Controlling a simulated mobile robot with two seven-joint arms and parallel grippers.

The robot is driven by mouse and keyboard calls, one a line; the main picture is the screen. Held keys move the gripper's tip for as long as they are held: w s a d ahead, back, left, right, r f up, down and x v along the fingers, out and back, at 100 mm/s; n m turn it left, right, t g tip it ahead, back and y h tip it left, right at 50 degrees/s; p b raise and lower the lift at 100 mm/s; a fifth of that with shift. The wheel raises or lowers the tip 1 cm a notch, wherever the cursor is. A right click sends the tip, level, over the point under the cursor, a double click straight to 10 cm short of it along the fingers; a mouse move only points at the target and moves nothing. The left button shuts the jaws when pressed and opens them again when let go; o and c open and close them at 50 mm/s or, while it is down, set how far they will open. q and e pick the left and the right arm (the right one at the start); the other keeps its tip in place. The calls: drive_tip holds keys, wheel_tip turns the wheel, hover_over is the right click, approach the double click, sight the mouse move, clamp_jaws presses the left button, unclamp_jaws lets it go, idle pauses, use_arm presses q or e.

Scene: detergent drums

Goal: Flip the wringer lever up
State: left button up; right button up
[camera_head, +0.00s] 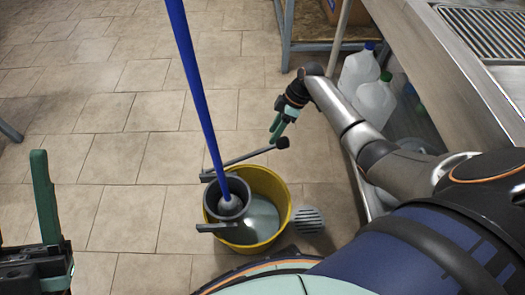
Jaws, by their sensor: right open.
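A yellow bucket (282,205) with a grey wringer (211,203) stands on the tiled floor, low in the middle of the head view. The wringer lever (250,156) is a dark grey bar. It slants over the bucket's far side to a black knob at its right end. My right gripper (275,129) is open and empty, its green fingers just above the knob in the picture. I cannot tell whether they touch it. My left gripper (55,215) is at the lower left, far from the bucket, partly cut off; one green finger shows clearly.
A blue mop handle (196,85) stands in the wringer. A grey slatted piece (310,219) lies right of the bucket. Clear jugs (374,101) stand under the metal counter (440,50) at right. A shelf frame (286,35) stands behind. The floor at left is clear.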

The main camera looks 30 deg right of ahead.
sight(263, 152)
drive_tip(key=b+x, duration=0.3)
drive_tip(key=x, duration=0.6)
drive_tip(key=shift+a+f+b, duration=0.1)
drive_tip(key=shift+f+b, duration=0.2)
use_arm(q)
drive_tip(key=shift+n, duration=0.6)
drive_tip(key=f, duration=0.4)
drive_tip(key=shift+w+d+f, duration=0.2)
drive_tip(key=shift+f, duration=0.1)
use_arm(e)
drive_tip(key=shift+c, duration=0.2)
clamp_jaws()
